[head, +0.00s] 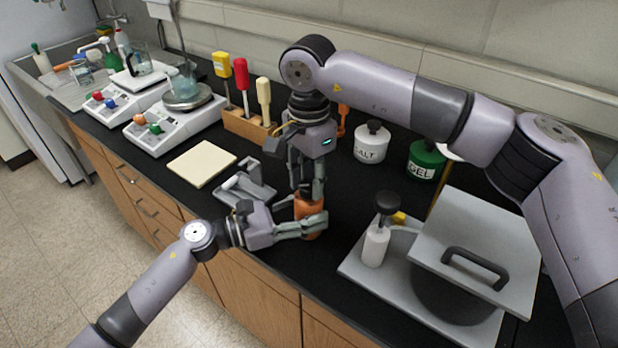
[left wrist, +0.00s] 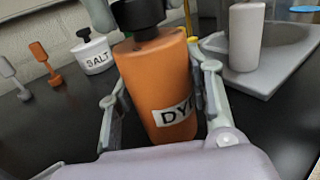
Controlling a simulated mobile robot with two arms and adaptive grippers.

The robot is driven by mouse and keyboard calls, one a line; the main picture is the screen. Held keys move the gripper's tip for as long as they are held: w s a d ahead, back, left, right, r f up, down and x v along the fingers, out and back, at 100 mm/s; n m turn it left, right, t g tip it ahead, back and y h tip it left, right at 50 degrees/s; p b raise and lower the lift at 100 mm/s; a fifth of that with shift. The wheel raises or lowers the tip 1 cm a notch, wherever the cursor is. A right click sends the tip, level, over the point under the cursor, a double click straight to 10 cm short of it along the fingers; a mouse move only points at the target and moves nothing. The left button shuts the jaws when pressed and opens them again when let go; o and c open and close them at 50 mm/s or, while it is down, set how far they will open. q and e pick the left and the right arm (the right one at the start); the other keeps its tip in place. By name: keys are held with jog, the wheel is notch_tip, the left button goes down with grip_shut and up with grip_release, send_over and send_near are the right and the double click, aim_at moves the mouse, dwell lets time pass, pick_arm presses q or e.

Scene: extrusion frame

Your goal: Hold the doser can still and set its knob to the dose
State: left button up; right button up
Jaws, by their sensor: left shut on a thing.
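The orange doser can (head: 308,212) stands upright on the black counter near its front edge. In the left wrist view the can (left wrist: 160,85) shows a white label starting "DY", the rest hidden by a finger. My left gripper (head: 314,226) is shut around the can's body from the side, one finger on each side. The can's black knob (left wrist: 138,14) sits on top. My right gripper (head: 308,190) points straight down over the can, its fingertips at knob height. Its fingers hide the knob in the head view, and I cannot tell whether they grip it.
A grey holder (head: 262,194) and cream board (head: 202,162) lie left. A grey tray (head: 352,268) with a pump bottle (head: 376,246) and lidded pot (head: 445,300) is right. Salt jar (head: 371,144) and green gel jar (head: 425,162) stand behind.

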grip_shut()
jog(key=shift+m, duration=0.3)
jog(key=m, duration=1.1)
jog(key=shift+m, duration=0.4)
jog(key=m, duration=0.5)
jog(key=shift+m, duration=0.3)
jog(key=o, duration=0.5)
grip_release()
